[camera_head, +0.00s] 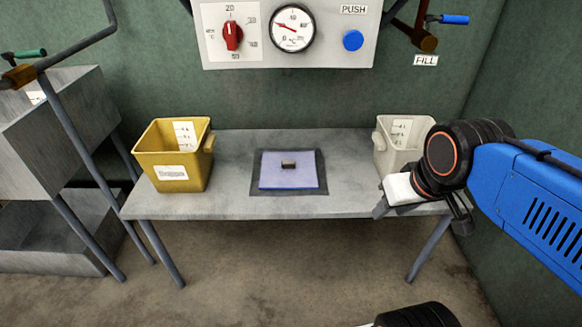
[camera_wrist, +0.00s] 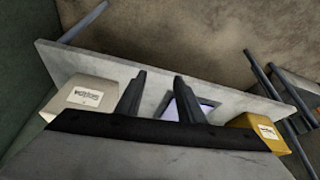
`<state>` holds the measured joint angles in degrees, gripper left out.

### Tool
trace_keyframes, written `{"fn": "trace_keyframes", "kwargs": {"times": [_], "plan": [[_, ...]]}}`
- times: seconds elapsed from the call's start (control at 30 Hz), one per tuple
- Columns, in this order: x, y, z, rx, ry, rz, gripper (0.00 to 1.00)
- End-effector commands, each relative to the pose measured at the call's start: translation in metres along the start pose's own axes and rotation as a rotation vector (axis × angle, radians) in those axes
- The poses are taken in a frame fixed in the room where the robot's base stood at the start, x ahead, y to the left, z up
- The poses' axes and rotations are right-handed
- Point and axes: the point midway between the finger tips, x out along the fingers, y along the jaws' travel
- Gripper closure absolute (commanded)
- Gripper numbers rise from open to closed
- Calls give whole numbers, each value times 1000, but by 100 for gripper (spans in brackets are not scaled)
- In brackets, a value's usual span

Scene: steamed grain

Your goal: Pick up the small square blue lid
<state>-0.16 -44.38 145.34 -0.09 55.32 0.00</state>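The small square blue lid (camera_head: 275,183) lies flat in the middle of the grey table, with a small dark block-shaped handle (camera_head: 288,164) at its centre. A dark square border (camera_head: 323,187) surrounds it. In the wrist view the lid (camera_wrist: 172,112) is partly hidden behind one finger. My gripper (camera_head: 421,208) is at the table's right end, well to the right of the lid and in front of the white container. Its two fingers stand apart in the wrist view (camera_wrist: 159,88), with nothing between them.
A yellow container (camera_head: 170,178) stands on the table's left, and a white container (camera_head: 383,152) on its right, partly behind my arm. The grey table (camera_head: 228,205) is otherwise clear. A control panel (camera_head: 270,52) with knob and gauge hangs above. Grey metal units (camera_head: 50,140) stand left.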

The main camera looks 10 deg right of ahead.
Motion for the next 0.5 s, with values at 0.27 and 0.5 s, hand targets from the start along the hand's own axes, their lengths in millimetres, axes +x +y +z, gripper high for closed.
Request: {"fn": "trace_keyframes", "kwargs": {"times": [0.27,0.5], "plan": [[0,-1,-4,1,-2,0,39],[2,-9,-51,24,-18,10,39]]}}
